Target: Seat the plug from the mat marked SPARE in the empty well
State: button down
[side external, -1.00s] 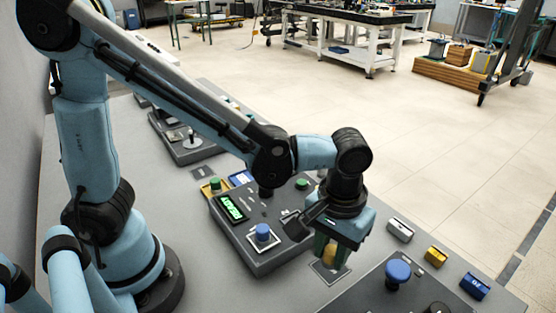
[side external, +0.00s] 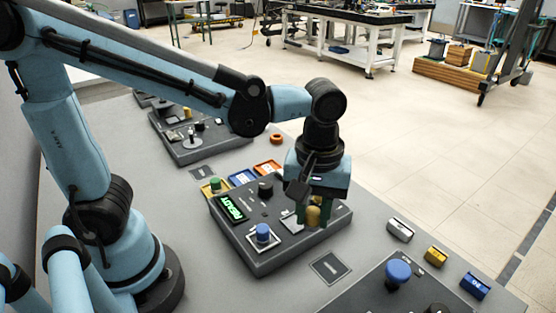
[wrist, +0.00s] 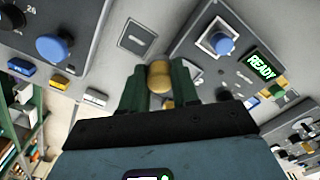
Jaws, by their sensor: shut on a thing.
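My gripper (side external: 313,216) is shut on a yellow plug (side external: 313,215), held upright over the right part of the dark grey panel (side external: 262,262). In the wrist view the plug (wrist: 159,76) sits between the two green fingers. I cannot tell its height above the panel. A pale-edged square (side external: 292,222) on the panel lies just left of the plug; whether it is the empty well is unclear. The bare square mat (side external: 330,268) lies on the table in front of the panel, its marking too small to read. It also shows in the wrist view (wrist: 137,37).
A blue knob-like plug (side external: 263,232) stands in a white-framed square on the panel, near a lit READY display (side external: 233,207). A second panel with a blue knob (side external: 397,272) is at front right. Grey, yellow and blue blocks (side external: 436,256) lie on the table's right side.

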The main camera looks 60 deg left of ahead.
jog(key=w+a+n, duration=0.2)
jog(key=a+n, duration=0.1)
jog(key=a, duration=0.4)
jog(key=shift+w+f, duration=0.1)
jog(key=shift+f, duration=2.8)
jog(key=shift+f, duration=0.45)
jog(key=c, duration=0.8)
grip_release()
jog(key=shift+o, duration=0.6)
jog(key=o, duration=0.4)
